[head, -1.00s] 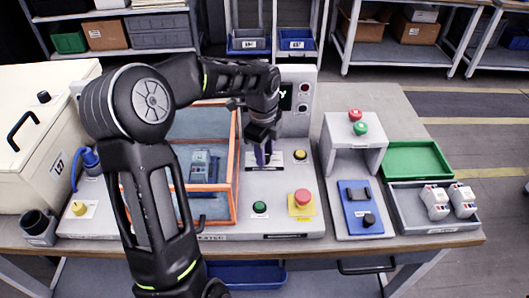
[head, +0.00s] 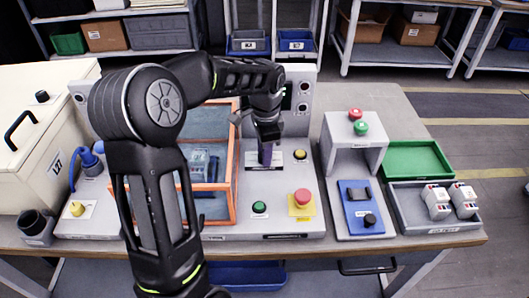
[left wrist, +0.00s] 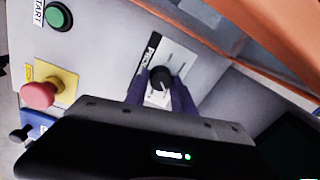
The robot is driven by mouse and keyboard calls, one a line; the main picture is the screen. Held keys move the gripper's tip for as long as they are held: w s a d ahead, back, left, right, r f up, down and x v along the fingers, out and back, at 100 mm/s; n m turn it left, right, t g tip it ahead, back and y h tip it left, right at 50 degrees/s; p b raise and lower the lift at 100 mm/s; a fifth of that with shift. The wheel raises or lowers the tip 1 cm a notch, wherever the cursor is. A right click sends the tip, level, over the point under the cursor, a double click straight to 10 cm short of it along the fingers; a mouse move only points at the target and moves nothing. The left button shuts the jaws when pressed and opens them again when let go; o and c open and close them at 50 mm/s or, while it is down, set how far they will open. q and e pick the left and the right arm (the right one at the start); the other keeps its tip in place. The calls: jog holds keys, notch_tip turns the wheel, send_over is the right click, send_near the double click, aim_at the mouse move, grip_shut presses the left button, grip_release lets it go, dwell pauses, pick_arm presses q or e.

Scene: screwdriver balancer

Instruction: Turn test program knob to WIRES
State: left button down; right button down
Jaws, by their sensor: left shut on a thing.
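The test program knob (left wrist: 161,79) is a small black round knob on a white label plate (left wrist: 178,60), seen in the left wrist view. My left gripper (left wrist: 163,88) has its two purple-grey fingers on either side of the knob, shut on it. In the head view my left gripper (head: 266,158) points down at the plate, and its fingers hide the knob. The lettering around the knob is too small to read, so I cannot tell its setting. My right gripper is not in view.
An orange-framed clear enclosure (head: 236,165) stands close left of the gripper. A yellow button (head: 299,155), a green button (head: 259,207) and a red mushroom button (head: 302,196) are on the panel nearby. An upright panel (head: 302,100) rises behind.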

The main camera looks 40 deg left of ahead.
pick_arm(q)
jog(key=n, duration=0.7)
jog(key=shift+w, duration=0.1)
jog(key=n, duration=0.7)
jog(key=shift+a+g, duration=0.15)
jog(key=shift+g, duration=0.15)
jog(key=shift+n, duration=0.3)
jog(key=c, duration=1.1)
grip_release()
jog(key=shift+o, duration=0.2)
jog(key=shift+r, duration=0.15)
notch_tip(320, 180, up, 8)
jog(key=shift+w+f, duration=0.1)
jog(key=shift+f, duration=0.15)
jog(key=shift+d, duration=0.2)
